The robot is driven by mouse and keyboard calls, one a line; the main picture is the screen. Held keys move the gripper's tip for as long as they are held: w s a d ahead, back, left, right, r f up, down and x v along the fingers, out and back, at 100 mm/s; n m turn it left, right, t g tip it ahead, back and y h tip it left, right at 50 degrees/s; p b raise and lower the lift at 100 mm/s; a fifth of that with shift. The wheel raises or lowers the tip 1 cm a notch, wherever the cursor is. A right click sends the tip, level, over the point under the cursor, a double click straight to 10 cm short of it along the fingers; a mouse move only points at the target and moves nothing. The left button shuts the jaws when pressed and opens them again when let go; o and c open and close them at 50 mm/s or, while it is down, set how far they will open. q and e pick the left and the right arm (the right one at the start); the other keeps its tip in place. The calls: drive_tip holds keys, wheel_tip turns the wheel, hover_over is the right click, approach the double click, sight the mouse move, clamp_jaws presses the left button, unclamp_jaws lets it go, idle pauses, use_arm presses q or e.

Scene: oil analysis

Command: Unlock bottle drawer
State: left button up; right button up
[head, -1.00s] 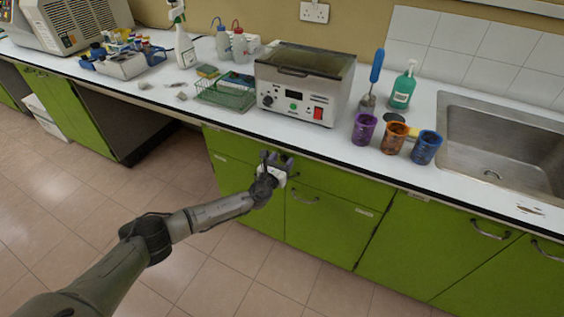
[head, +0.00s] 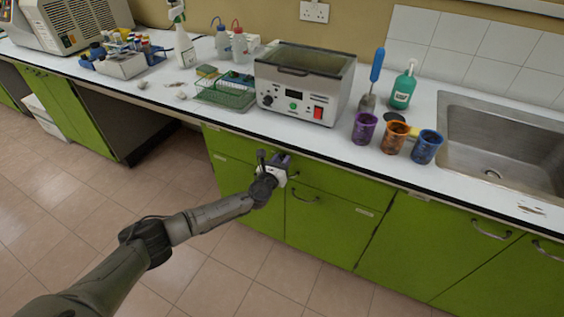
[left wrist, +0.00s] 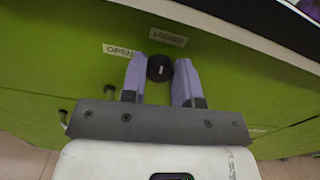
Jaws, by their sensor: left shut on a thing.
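A round black lock knob (left wrist: 160,68) with a small white mark sits on the front of the green drawer (left wrist: 60,65). My left gripper (left wrist: 160,80) has its two purple fingers on either side of the knob and is shut on it. In the head view my left gripper (head: 273,162) is at the drawer front (head: 340,187) below the counter edge, and it hides the knob there. A label reading OPEN (left wrist: 119,50) and a second label, seemingly LOCKED (left wrist: 168,37), are beside the knob. My right gripper is not in view.
The white counter (head: 220,118) overhangs just above my left gripper. A drawer handle (head: 292,174) and a door handle (head: 305,198) are close by. A water bath (head: 300,85), a green wire basket (head: 225,95) and coloured cups (head: 395,135) stand on the counter.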

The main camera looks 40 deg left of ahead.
use_arm(q)
drive_tip(key=n+b, duration=0.1)
drive_tip(key=n, duration=0.3)
drive_tip(key=shift+f, duration=0.15)
drive_tip(key=n+b, duration=0.1)
drive_tip(key=n, duration=0.4)
drive_tip(key=shift+a, duration=0.1)
drive_tip(key=n, duration=0.3)
drive_tip(key=shift+n, duration=2.2)
drive_tip(key=o, duration=0.9)
